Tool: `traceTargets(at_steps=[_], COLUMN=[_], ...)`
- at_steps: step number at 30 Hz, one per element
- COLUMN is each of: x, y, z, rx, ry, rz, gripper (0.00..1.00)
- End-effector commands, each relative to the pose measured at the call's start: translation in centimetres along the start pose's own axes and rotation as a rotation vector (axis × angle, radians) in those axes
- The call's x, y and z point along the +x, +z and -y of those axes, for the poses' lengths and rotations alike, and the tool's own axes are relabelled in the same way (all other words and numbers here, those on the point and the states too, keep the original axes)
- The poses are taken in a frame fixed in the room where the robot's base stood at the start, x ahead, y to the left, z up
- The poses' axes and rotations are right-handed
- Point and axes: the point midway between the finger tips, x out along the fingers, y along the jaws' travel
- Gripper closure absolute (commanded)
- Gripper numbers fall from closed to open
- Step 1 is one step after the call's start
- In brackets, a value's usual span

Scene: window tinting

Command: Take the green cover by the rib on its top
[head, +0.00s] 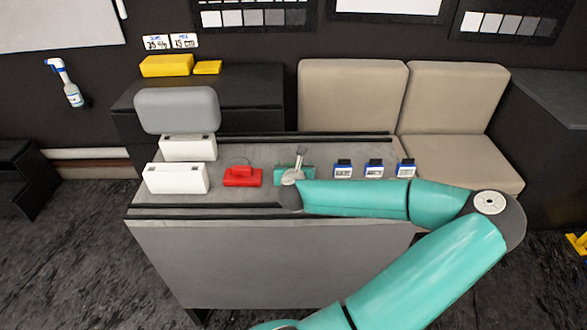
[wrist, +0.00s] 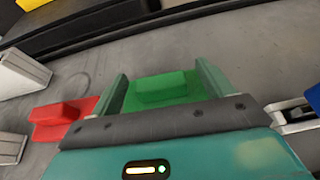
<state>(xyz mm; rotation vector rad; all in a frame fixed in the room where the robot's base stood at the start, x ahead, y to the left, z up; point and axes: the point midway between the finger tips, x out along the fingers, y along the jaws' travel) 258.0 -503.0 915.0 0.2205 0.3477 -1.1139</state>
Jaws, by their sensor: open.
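The green cover (wrist: 185,76) lies on the grey bench top in the wrist view, with a raised block-like rib (wrist: 163,89) on its top. My gripper (wrist: 162,72) is open, with one teal finger on the left of the rib and one on the right. A gap shows between the rib and each finger; I cannot tell how far down the fingertips reach. In the head view my gripper (head: 294,172) is over the middle of the bench, and the cover there is largely hidden and hard to tell from my teal parts.
A red cover (head: 242,177) lies just left of the green one. White boxes (head: 177,178) and a grey padded block (head: 178,110) stand farther left. Several small blue-and-white devices (head: 374,169) stand in a row to the right. The grey bench (head: 225,200) has bare room between them.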

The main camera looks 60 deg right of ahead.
Motion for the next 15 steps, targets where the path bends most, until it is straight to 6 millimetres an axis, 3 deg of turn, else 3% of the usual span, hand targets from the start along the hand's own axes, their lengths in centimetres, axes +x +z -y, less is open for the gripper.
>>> traceTargets(at_steps=[12,13,15], x=[-0.43,-0.45,-0.46], y=[-0.35,-0.36,-0.36], z=[0.1,0.11,0.12], rx=[0.001,0.001,0.001], ry=[-0.002,-0.002,-0.002], rz=[-0.001,-0.001,-0.001], gripper=[0.2,0.22,0.36])
